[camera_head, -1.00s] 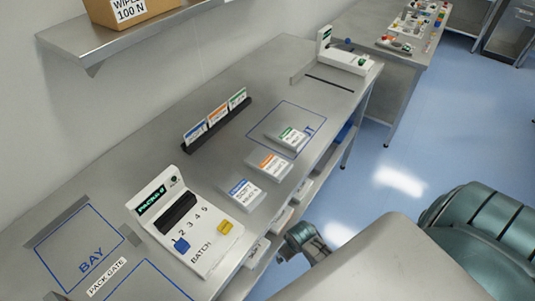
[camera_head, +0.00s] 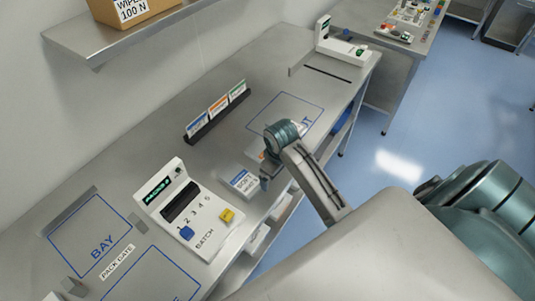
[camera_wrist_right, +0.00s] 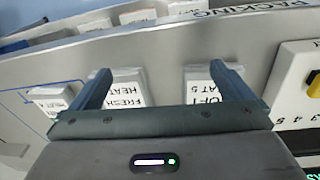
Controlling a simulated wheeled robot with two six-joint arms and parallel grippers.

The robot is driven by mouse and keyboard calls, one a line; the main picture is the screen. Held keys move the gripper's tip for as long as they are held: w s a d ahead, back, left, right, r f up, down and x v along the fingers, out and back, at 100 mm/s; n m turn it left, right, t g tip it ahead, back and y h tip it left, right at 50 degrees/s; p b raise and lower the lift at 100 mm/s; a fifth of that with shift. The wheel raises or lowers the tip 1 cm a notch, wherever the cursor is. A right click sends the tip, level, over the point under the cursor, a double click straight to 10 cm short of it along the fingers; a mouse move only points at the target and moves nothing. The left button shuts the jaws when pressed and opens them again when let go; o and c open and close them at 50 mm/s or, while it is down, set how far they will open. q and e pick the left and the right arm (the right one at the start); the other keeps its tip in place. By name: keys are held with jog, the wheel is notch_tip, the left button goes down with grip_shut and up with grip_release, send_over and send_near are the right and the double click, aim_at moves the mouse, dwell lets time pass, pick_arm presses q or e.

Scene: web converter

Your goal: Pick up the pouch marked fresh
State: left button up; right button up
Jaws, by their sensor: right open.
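The pouch marked FRESH (camera_wrist_right: 126,92) lies on the bench, seen in the right wrist view between my open fingers, close to the left one. A second pouch, marked SOFT (camera_wrist_right: 203,86), lies near the right finger. My right gripper (camera_wrist_right: 165,88) is open and empty above the bench's front edge. In the head view the right gripper (camera_head: 267,180) is beside the blue-banded pouch (camera_head: 241,180). My left gripper is out of view.
Another pouch (camera_wrist_right: 50,97) lies at the left of the wrist view. The batch panel (camera_head: 189,212) stands to the left in the head view, and a rack of upright cards (camera_head: 217,117) behind. More pouches (camera_head: 258,238) sit on a ledge below the bench front.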

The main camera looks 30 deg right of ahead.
jog(key=g, duration=0.1)
send_near(255, 151)
jog(key=s+d+r, duration=0.2)
jog(key=s+d, duration=0.1)
jog(key=d, duration=0.1)
notch_tip(255, 151, down, 4)
jog(key=b, duration=0.3)
jog(key=shift+s+r+n+y, duration=0.1)
jog(key=shift+r+n+y, duration=0.1)
jog(key=shift+n+y, duration=0.15)
jog(key=shift+f, duration=1)
notch_tip(255, 151, down, 4)
jog(key=p, duration=0.3)
jog(key=shift+a+f, duration=0.15)
jog(key=shift+f, duration=0.6)
jog(key=c, duration=1)
